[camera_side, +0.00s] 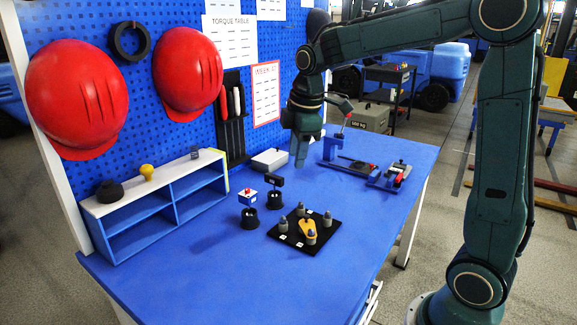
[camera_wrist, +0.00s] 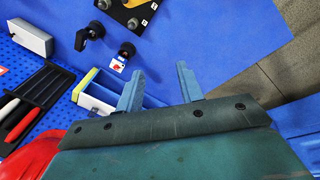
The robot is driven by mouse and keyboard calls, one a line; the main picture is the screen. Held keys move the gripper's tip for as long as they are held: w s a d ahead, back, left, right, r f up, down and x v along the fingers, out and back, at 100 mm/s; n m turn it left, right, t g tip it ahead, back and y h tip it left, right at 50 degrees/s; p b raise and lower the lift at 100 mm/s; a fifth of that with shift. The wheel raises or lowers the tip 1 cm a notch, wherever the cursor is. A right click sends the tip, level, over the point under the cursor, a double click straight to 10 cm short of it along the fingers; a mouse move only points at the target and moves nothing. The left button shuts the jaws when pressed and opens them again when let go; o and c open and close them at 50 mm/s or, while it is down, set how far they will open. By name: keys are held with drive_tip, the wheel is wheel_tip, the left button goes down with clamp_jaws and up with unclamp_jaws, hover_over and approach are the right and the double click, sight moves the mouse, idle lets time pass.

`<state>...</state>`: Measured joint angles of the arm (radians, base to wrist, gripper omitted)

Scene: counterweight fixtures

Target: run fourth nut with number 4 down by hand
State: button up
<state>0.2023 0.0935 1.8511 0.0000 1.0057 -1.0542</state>
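A black plate (camera_side: 291,243) lies on the blue table in the side view. It carries several grey nut-like pieces on posts, small white tags and an orange-yellow part (camera_side: 307,229) near its middle. The tag numbers are too small to read, so I cannot tell which nut is number 4. Part of the plate (camera_wrist: 113,10) shows at the top edge of the wrist view, cut off by the frame. My gripper (camera_side: 301,160) hangs above the table, behind the plate and apart from it. In the wrist view my gripper (camera_wrist: 160,68) has its two fingers apart with nothing between them.
Two black round stands (camera_side: 249,218) (camera_side: 274,200) hold small pieces left of the plate. A blue-white shelf (camera_side: 160,203) stands at the left, a grey-white box (camera_side: 270,160) at the back. Blue fixtures (camera_side: 388,177) sit at the right rear. The front table is clear.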

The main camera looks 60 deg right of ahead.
drive_tip(key=w+d+f+n+g, duration=0.1)
drive_tip(key=w+d+f+n, duration=0.25)
drive_tip(key=w+f, duration=0.2)
drive_tip(key=n+g, duration=0.1)
drive_tip(key=n, duration=0.2)
hover_over(283, 218)
wheel_tip(283, 218, down, 7)
drive_tip(key=shift+w+d, duration=0.15)
drive_tip(key=shift+d, duration=0.2)
drive_tip(key=shift+f, duration=6.8)
clamp_jaws()
